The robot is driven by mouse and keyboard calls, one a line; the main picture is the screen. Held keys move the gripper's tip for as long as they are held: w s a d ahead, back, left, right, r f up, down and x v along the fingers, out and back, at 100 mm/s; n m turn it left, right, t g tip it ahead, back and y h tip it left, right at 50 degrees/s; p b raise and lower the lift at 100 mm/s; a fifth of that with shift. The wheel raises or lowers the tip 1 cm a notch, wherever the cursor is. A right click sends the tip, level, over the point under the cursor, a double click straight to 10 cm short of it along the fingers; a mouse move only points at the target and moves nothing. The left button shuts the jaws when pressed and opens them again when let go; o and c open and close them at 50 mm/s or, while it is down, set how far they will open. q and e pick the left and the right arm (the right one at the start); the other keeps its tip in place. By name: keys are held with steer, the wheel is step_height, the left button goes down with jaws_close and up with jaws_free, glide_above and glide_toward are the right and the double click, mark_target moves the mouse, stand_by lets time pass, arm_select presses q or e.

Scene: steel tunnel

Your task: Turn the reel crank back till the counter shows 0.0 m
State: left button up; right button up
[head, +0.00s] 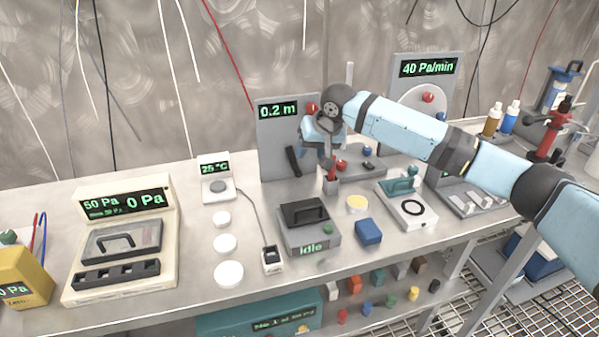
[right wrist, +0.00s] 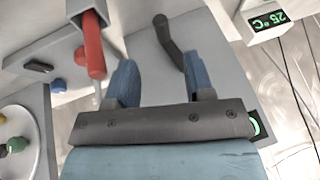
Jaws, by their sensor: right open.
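The grey counter panel (head: 275,135) stands at the back of the bench, and its green display (head: 277,109) reads 0.2 m. A dark bar-like handle (head: 293,161) on the panel front looks like the reel crank. It also shows as a bent dark bar in the right wrist view (right wrist: 167,36). My right gripper (head: 318,150) is in front of the panel's right side, its blue fingers apart. In the right wrist view (right wrist: 160,70) the bar lies ahead, nearer the right-hand finger; I cannot tell whether they touch. The gripper hides part of the panel. My left gripper is not in view.
A red-handled tool (head: 332,174) stands in a small holder beside my right gripper and close to its finger in the wrist view. A black-handled Idle box (head: 308,229) stands in front. The 40 Pa/min panel (head: 425,88) is behind my arm. A 25 °C meter (head: 217,181) stands left.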

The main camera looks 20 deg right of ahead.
mark_target(300, 171)
steer(key=b+x, duration=0.1)
steer(key=x, duration=0.8)
steer(key=shift+w+r+b, duration=0.1)
steer(key=shift+b, duration=0.25)
jaws_close()
